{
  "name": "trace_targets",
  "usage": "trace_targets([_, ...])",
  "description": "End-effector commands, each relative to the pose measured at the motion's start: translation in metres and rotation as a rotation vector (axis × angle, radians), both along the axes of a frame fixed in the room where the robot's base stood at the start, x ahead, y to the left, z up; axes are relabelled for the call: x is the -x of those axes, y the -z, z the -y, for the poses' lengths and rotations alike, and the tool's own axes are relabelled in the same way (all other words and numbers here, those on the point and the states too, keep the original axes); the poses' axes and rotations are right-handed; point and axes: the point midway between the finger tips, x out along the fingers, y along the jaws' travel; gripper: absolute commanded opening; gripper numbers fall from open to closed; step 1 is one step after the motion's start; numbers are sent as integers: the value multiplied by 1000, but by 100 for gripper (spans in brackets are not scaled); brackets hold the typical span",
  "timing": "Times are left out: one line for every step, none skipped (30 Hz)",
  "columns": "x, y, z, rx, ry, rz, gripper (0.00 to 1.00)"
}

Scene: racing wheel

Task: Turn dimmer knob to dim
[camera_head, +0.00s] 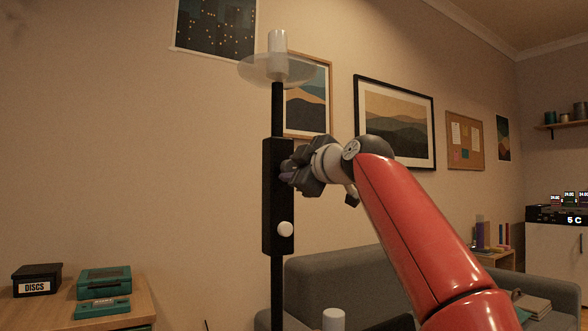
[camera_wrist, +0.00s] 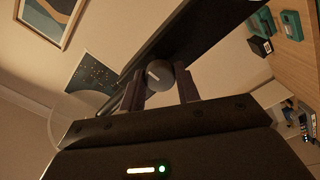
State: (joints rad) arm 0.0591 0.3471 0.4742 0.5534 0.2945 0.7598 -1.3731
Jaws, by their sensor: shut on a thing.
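The floor lamp's black control box (camera_head: 272,215) sits upright on a thin black pole; it also shows in the wrist view (camera_wrist: 205,35), slanted across the top. The dimmer knob (camera_wrist: 158,74) is dark grey and round with a white pointer line. In the wrist view it sits between my gripper's two fingers (camera_wrist: 160,88), which are closed on its sides. In the head view my gripper (camera_head: 287,174) is against the upper right side of the box and hides the knob. A round white button (camera_head: 285,229) is lower on the box.
The lamp's clear disc and white bulb (camera_head: 278,55) stand above. A grey sofa (camera_head: 345,280) lies behind my red arm. A wooden table (camera_head: 140,300) at lower left holds a box marked DISCS (camera_head: 36,282) and teal cases (camera_head: 104,282).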

Motion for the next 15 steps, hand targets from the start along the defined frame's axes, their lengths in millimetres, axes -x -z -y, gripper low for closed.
trace_targets([-1, 4, -1, 6, -1, -7, 9])
trace_targets([-1, 4, -1, 6, -1, -7, 9])
trace_targets([-1, 4, 0, 5, -1, -7, 9])
trace_targets([-1, 4, -1, 5, -1, -7, 9])
trace_targets([-1, 4, -1, 5, -1, -7, 33])
trace_targets([-1, 4, 0, 5, -1, -7, 39])
trace_targets([-1, 3, 0, 5, 0, -7, 42])
trace_targets([-1, 3, 0, 4, -1, -6, 46])
trace_targets([-1, 3, 0, 4, -1, -6, 52])
trace_targets([-1, 2, 0, 3, 0, -5, 54])
trace_targets([-1, 2, 0, 3, -1, -4, 54])
trace_targets([-1, 2, 0, 2, 0, -4, 54])
trace_targets([-1, 2, 0, 2, 0, -4, 54])
trace_targets([0, 1, 0, 2, 0, -3, 54])
trace_targets([0, 1, 0, 2, -1, -3, 54])
